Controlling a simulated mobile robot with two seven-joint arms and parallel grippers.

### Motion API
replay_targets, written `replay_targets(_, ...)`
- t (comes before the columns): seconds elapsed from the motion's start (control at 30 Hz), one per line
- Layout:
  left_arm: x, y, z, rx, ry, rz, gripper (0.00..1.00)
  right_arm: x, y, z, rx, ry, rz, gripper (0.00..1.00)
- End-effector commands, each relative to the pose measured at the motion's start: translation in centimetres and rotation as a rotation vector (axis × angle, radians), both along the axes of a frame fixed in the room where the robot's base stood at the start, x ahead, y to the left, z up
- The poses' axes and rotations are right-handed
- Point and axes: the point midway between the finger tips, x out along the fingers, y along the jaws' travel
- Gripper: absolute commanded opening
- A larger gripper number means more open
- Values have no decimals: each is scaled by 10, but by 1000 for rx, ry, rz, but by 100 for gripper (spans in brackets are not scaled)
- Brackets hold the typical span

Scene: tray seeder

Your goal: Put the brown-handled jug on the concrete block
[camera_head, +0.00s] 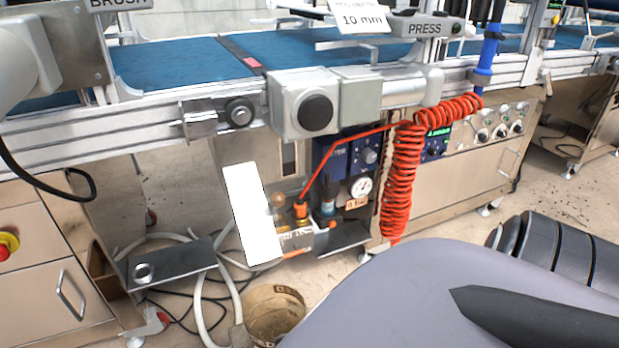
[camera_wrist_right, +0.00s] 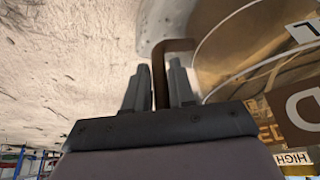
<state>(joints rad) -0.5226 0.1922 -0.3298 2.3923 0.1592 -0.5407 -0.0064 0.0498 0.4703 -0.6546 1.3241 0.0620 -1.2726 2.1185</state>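In the right wrist view, my right gripper (camera_wrist_right: 158,82) has its two fingers on either side of an upright brown handle (camera_wrist_right: 160,72), with little or no gap, and looks shut on it. The handle bends to the right at its top, towards a pale grey jug body (camera_wrist_right: 163,18) at the top edge, only partly in view. Whether the jug rests on something cannot be told. Neither the jug nor my right gripper shows in the head view. I cannot make out the concrete block in either view. My left gripper is out of view.
A metal machine frame (camera_head: 130,130) with a blue belt (camera_head: 165,62) crosses the head view. A coiled red hose (camera_head: 400,185) hangs from it. A brown bucket (camera_head: 274,315), pale hoses and dark cables lie below. A large brown round surface (camera_wrist_right: 235,45) is close right of my right gripper.

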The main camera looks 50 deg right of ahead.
Motion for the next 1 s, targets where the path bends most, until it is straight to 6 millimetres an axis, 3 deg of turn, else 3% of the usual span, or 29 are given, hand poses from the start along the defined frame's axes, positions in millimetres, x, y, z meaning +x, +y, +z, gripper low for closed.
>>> replay_targets(0.07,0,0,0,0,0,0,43,0,0,0,0,0,0,47)
replay_targets(0.47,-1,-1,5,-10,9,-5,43,0,3,8,2,-1,0,47)
replay_targets(0.8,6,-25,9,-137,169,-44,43,-3,26,66,4,-2,0,47)
replay_targets(1.0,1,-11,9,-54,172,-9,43,-5,39,97,3,-1,0,47)
